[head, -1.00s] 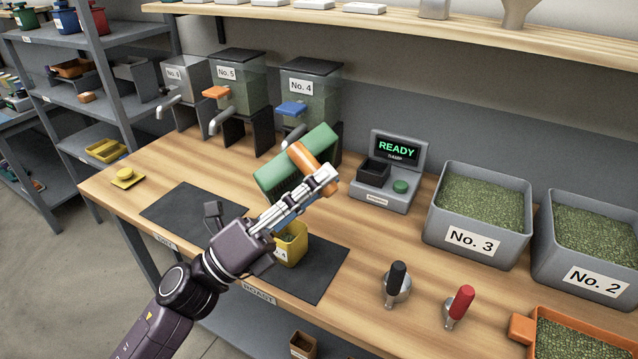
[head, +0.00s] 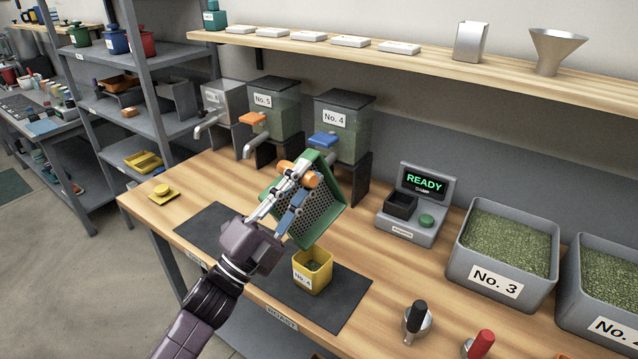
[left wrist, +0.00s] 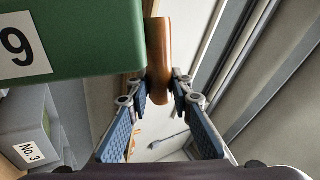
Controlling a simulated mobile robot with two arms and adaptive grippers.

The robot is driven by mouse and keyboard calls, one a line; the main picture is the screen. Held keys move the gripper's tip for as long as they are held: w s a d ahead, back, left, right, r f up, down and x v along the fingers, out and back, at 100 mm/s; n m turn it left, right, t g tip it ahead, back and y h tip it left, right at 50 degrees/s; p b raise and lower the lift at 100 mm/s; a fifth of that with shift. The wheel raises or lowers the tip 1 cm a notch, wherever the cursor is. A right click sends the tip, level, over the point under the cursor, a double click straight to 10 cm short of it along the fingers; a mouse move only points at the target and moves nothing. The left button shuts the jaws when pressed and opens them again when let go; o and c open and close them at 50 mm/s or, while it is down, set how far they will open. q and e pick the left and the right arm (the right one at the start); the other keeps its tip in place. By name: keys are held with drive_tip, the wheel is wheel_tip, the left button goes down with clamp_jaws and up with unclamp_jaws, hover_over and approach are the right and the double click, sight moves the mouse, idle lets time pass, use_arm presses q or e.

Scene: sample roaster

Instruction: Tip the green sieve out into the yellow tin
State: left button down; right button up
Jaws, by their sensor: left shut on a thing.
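The green sieve (head: 325,205) is tipped steeply on its side, its perforated mesh turned toward the head camera. My left gripper (head: 297,178) is shut on the sieve's orange-brown handle (left wrist: 159,60). In the left wrist view the sieve's green wall (left wrist: 85,40) bears a 9 label. The yellow tin (head: 312,277) stands upright on the dark mat, with some dark contents low inside. The sieve's lower edge is above and a little behind the tin in the head view. The sieve's inside is mostly hidden. My right gripper is not in view.
Hoppers No. 5 (head: 275,108) and No. 4 (head: 343,125) stand close behind the sieve. Black-handled (head: 417,320) and red-handled (head: 480,345) tools stand at the front right.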

sight(282, 162)
use_arm(q)
drive_tip(key=w+a+n+t+y+p, duration=0.1)
drive_tip(key=n, duration=0.1)
drive_tip(key=w+a+r+n+y+p, duration=0.1)
drive_tip(key=w+n+y+p, duration=0.1)
drive_tip(key=w+a+r+n+t+y+p, duration=0.1)
drive_tip(key=w+a+n, duration=0.1)
drive_tip(key=n, duration=0.1)
drive_tip(key=shift+r+t+p, duration=0.15)
drive_tip(key=shift+t+p, duration=0.15)
drive_tip(key=shift+p, duration=0.1)
drive_tip(key=w+a+f+n+g+y+p, duration=0.1)
drive_tip(key=w+a+f+n+y+p, duration=0.1)
drive_tip(key=w+a+f+n+y, duration=0.2)
drive_tip(key=w+a+f+n+g+y+p, duration=0.1)
drive_tip(key=w+a+f+n+y+p, duration=0.2)
drive_tip(key=w+f+n, duration=0.3)
drive_tip(key=shift+a+f+n+g+y, duration=0.35)
drive_tip(key=shift+f+n, duration=0.8)
drive_tip(key=shift+n, duration=0.95)
